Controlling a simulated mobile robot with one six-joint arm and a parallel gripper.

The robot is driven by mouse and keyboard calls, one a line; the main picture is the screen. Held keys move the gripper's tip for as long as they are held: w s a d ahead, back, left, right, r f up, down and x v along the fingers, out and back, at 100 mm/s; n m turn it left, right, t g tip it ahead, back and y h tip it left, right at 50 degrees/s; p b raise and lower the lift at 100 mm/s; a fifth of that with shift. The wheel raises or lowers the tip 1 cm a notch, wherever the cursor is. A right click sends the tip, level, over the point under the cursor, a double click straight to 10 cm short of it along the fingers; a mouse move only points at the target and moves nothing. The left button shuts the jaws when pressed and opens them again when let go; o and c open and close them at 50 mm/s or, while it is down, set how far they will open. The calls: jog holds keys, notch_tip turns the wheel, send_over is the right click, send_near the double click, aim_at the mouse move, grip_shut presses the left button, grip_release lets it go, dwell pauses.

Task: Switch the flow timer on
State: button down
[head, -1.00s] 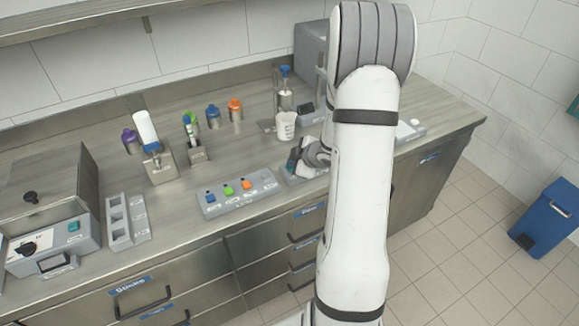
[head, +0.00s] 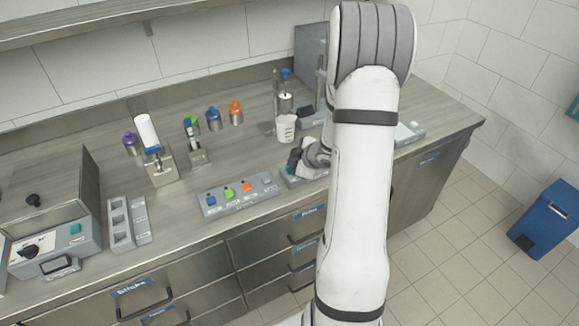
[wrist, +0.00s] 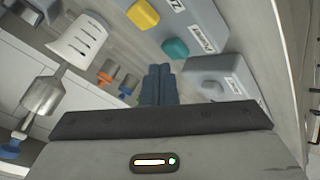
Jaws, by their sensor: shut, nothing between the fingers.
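My gripper (head: 296,160) is shut and empty, low over a grey control box (head: 291,181) near the counter's front edge. In the wrist view, my fingers (wrist: 158,75) are together. Their tips lie close to a teal button (wrist: 175,48) on a grey-blue box (wrist: 190,20), which also bears a yellow button (wrist: 143,14). I cannot tell whether the tips touch it. My arm hides part of the box in the head view.
A panel (head: 240,194) with coloured buttons lies to the left. Another grey box (wrist: 215,75) sits right of my fingers in the wrist view. Open counter lies behind the panel.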

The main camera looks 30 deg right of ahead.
notch_tip(320, 180, up, 6)
jog(key=p, duration=0.5)
jog(key=shift+p, duration=0.4)
